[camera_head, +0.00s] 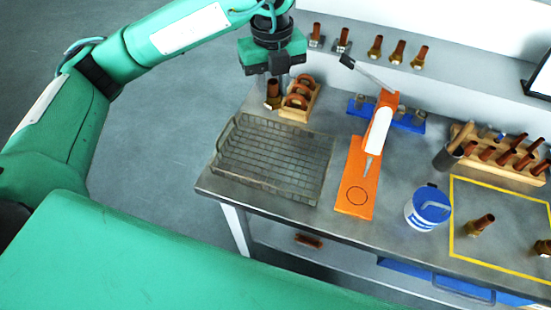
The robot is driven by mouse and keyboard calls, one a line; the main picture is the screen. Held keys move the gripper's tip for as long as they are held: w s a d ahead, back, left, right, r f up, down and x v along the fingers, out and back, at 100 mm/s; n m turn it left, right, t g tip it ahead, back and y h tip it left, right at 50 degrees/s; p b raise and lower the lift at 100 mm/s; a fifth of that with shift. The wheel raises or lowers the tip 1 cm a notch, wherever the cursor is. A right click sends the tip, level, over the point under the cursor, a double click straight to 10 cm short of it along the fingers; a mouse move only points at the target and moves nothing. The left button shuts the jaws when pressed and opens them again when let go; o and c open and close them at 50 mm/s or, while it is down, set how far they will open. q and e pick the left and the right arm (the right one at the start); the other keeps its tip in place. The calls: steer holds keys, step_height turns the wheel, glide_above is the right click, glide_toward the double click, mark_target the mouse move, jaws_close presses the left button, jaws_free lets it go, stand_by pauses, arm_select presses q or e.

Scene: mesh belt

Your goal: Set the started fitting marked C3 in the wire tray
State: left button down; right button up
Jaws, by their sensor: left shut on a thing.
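My left gripper (273,79) is at the top middle, pointing down and shut on a fitting (273,90). The fitting has a copper-coloured tube and a brass lower end, and it is roughly upright. Its mark is too small to read. The wire tray (276,155) is an empty grey mesh basket at the left of the bench, below and in front of the gripper. The fitting is beyond the tray's back edge, not over its floor. I cannot tell whether its lower end touches the bench. My right gripper is not in view.
A wooden holder with copper rings (299,99) stands close right of the held fitting. An orange stand (355,180) is right of the tray. Further right are a blue-and-white tub (428,208), a wooden rack (500,160) and a yellow-outlined area. Several fittings stand on the back shelf.

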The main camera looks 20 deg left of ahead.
arm_select(q)
steer(key=n, duration=0.3)
steer(key=shift+d+r, duration=0.2)
steer(key=shift+f, duration=0.15)
steer(key=p, duration=0.3)
glide_above(275, 158)
step_height(275, 158, down, 15)
steer(key=shift+f, duration=0.1)
step_height(275, 158, down, 4)
steer(key=shift+r+p, duration=0.1)
steer(key=shift+p, duration=0.5)
steer(key=shift+f, duration=0.3)
steer(key=shift+f, duration=0.1)
